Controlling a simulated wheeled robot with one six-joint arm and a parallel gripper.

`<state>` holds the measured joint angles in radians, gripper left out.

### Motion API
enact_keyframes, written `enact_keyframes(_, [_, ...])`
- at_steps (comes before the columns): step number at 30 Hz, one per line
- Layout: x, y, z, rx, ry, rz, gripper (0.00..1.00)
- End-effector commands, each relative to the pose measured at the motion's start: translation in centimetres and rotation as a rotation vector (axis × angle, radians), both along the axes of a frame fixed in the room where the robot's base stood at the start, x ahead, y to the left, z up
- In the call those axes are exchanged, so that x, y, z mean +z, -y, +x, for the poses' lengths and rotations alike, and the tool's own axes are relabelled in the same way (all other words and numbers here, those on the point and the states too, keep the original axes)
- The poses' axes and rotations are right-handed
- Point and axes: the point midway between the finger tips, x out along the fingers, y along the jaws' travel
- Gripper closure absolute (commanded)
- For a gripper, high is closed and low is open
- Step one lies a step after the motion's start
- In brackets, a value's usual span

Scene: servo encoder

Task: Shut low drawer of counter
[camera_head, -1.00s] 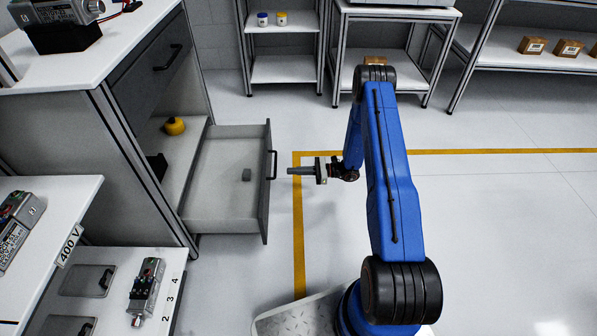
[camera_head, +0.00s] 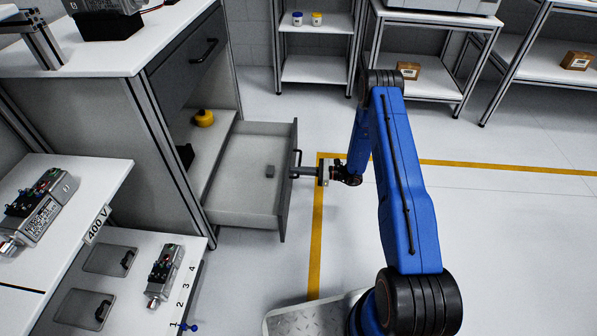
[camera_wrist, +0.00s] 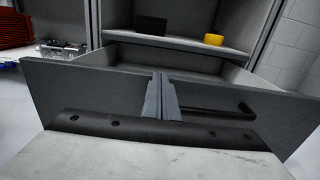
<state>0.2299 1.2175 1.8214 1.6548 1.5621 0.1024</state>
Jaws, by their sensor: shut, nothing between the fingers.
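In the wrist view the shut fingers (camera_wrist: 162,98) point at the drawer front (camera_wrist: 90,88), left of most of the handle (camera_wrist: 235,113). I cannot tell whether the fingertips touch the front.
A yellow object (camera_head: 204,118) and a black item sit on the counter's inner shelf. A bench with "400 V" and several devices stands at the lower left. Shelving (camera_head: 315,68) stands behind. The floor right of the drawer is clear.

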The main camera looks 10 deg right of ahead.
Motion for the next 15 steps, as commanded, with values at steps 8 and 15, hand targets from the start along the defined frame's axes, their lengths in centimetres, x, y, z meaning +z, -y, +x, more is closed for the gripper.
enact_keyframes(8, [0.0,-0.9,0.2,0.002,0.000,0.000,1.00])
enact_keyframes(15, [0.0,-4.9,1.4,0.005,0.001,0.001,1.00])
